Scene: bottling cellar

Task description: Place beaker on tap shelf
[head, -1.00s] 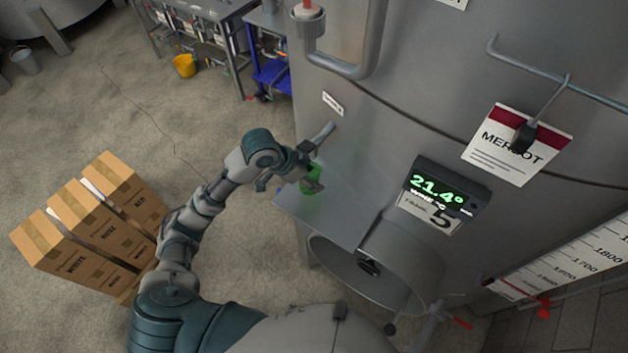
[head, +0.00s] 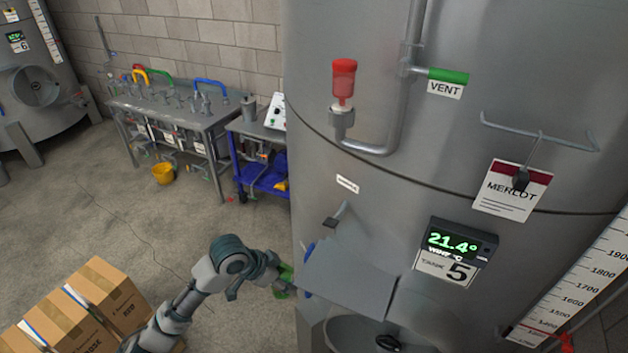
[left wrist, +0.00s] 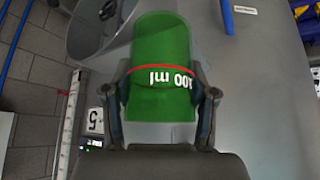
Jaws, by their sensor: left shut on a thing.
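The green beaker (left wrist: 160,60), marked "100 ml" with a red line, is between the two fingers of my left gripper (left wrist: 160,100) in the left wrist view. The gripper is shut on it. In the head view my left gripper (head: 272,272) and the partly hidden beaker (head: 284,283) are just left of the grey tap shelf (head: 350,272), outside its left edge. The shelf is on the front of the tank, below a small tap handle (head: 336,216). Its visible top is bare. My right gripper is not in view.
The big steel tank (head: 400,180) fills the right side, with a "21.4°" display (head: 455,245) and a round hatch (head: 370,335) below the shelf. Cardboard boxes (head: 75,310) stand at lower left. A workbench (head: 180,115) and blue cart (head: 262,165) are behind.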

